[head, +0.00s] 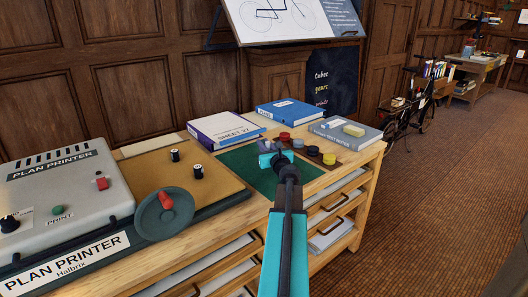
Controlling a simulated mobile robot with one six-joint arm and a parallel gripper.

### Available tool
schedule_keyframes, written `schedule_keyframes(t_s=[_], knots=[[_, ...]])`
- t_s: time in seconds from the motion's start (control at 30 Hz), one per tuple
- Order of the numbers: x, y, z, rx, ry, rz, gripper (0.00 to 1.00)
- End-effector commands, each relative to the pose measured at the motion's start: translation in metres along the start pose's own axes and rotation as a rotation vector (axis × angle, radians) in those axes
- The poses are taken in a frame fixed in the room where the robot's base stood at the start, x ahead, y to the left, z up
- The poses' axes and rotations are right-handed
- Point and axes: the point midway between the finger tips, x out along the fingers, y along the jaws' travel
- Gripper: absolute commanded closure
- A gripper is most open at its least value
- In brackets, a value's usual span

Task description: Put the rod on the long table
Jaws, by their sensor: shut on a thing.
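My gripper (268,148) is over the green mat (240,165) on the wooden drawer cabinet in front of me. Its jaws are small in the view and partly hidden by my wrist. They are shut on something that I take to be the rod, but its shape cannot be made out. No separate rod stands out elsewhere. A long wooden table (463,88) with things on it stands far off at the upper right, across the brown floor.
A bicycle (407,120) stands beyond. The floor (440,190) at right is clear.

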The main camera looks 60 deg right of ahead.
Motion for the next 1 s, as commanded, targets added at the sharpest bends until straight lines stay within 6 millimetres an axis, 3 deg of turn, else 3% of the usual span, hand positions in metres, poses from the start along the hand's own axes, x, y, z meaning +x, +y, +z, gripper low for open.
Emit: schedule_keyframes(t_s=[0.2,0.73,0.77,0.87,1.0], knots=[[-0.001,-0.004,-0.017,0.000,0.000,-0.004,1.00],[-0.001,-0.007,-0.020,0.000,0.000,-0.007,1.00],[-0.001,-0.007,-0.020,0.000,0.000,-0.007,0.83],[-0.001,-0.007,-0.019,0.000,0.000,-0.007,0.66],[-0.001,-0.007,-0.019,0.000,0.000,-0.008,0.65]])
